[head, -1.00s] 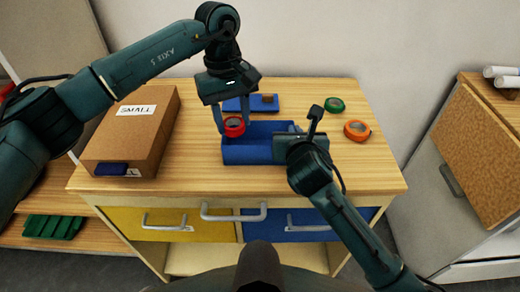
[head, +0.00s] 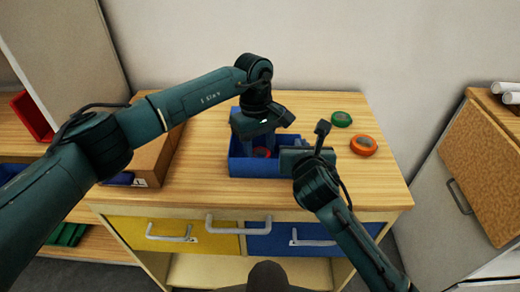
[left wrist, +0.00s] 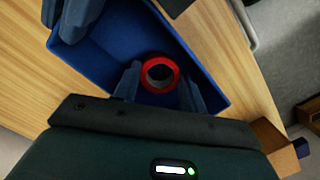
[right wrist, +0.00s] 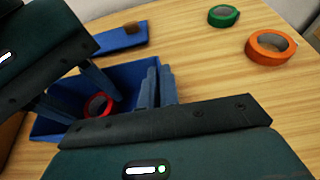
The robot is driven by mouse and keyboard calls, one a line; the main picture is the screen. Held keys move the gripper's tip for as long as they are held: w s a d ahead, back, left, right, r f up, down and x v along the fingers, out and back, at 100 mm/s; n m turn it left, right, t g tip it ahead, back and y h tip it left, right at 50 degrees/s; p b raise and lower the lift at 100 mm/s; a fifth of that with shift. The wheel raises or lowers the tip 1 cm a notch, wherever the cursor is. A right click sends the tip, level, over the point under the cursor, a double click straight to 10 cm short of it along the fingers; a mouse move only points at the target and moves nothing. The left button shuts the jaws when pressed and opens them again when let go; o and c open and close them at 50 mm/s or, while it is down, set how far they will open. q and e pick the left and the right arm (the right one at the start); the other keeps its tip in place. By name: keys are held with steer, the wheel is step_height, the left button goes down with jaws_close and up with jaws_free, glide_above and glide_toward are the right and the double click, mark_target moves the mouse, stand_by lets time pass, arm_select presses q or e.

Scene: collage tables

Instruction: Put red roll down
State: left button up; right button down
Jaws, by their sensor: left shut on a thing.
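The red roll (head: 261,154) is low inside the blue bin (head: 245,169) on the wooden table. My left gripper (head: 262,146) reaches down into the bin and is shut on the red roll. In the left wrist view, the red roll (left wrist: 148,62) sits between the two fingers, over the dark bin floor. It also shows inside the bin in the right wrist view (right wrist: 97,106). Whether it touches the floor is unclear. My right gripper (right wrist: 157,82) is at the bin's right wall, its fingers close together astride that wall. Whether they press on it is unclear.
A green roll (head: 341,119) and an orange roll (head: 363,145) lie on the table to the right. A cardboard box (head: 153,160) stands at the left, partly behind my left arm. A blue flat piece (right wrist: 120,38) lies behind the bin. The front right tabletop is clear.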

mark_target(257, 149)
arm_select(q)
steer(key=shift+f, duration=0.35)
steer(key=shift+f, duration=0.15)
steer(key=shift+f, duration=0.4)
steer(key=o, duration=0.7)
steer(key=r, duration=0.8)
steer(key=w+r, duration=0.1)
steer(key=r, duration=0.4)
steer(key=shift+w+a, duration=0.1)
steer(key=shift+a, duration=0.3)
arm_select(e)
steer(key=c, duration=2.1)
jaws_free()
steer(key=o, duration=0.5)
